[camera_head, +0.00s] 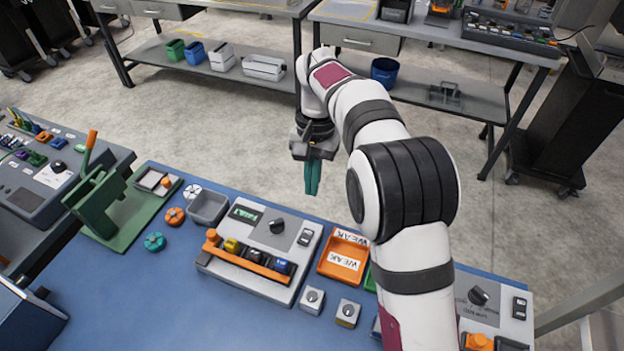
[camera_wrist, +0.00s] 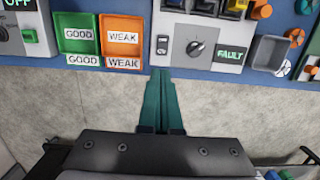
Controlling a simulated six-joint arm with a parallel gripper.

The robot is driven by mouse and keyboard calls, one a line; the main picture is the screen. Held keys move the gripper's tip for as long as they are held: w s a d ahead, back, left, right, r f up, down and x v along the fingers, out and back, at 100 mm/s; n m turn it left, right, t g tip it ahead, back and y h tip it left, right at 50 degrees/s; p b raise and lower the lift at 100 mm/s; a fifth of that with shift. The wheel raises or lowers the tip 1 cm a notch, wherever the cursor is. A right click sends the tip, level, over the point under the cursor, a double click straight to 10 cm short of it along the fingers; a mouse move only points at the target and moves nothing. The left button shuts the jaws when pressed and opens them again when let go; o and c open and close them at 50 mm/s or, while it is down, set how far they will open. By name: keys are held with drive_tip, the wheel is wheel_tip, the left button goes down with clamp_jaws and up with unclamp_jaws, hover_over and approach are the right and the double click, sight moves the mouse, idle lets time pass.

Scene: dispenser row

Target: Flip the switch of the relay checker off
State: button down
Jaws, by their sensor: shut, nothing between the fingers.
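The tester with the FAULT display (camera_head: 245,213) stands mid-bench; I take it as the relay checker, though no name is readable. It has a dark knob (camera_head: 277,226), a small rocker switch (camera_head: 305,237) and several coloured blocks under an orange bar (camera_head: 247,263). In the wrist view the rocker switch (camera_wrist: 162,45) lies just beyond my fingertips, left of the knob (camera_wrist: 195,48). Which way the rocker is tipped is too small to tell. My gripper (camera_head: 312,192) is shut and empty, its teal fingers pointing down beyond the bench's far edge, apart from the tester.
An orange WEAK tray (camera_head: 343,255) and a green GOOD tray (camera_wrist: 77,38) stand beside the tester. A second device with a knob (camera_head: 478,296) and rocker is at right; its display (camera_wrist: 18,4) reads OFF. A grey bin (camera_head: 208,207) and green press (camera_head: 98,200) are left.

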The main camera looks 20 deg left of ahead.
sight(304, 239)
drive_tip(key=shift+r, duration=0.35)
drive_tip(key=s+f, duration=0.1)
drive_tip(key=f, duration=0.3)
drive_tip(key=s+f, duration=0.1)
drive_tip(key=f, duration=0.4)
drive_tip(key=s+f, duration=0.1)
drive_tip(key=f, duration=0.3)
drive_tip(key=shift+s+a+f, duration=0.15)
drive_tip(key=shift+a+f, duration=0.15)
drive_tip(key=shift+s+f, duration=0.15)
drive_tip(key=shift+f, duration=0.1)
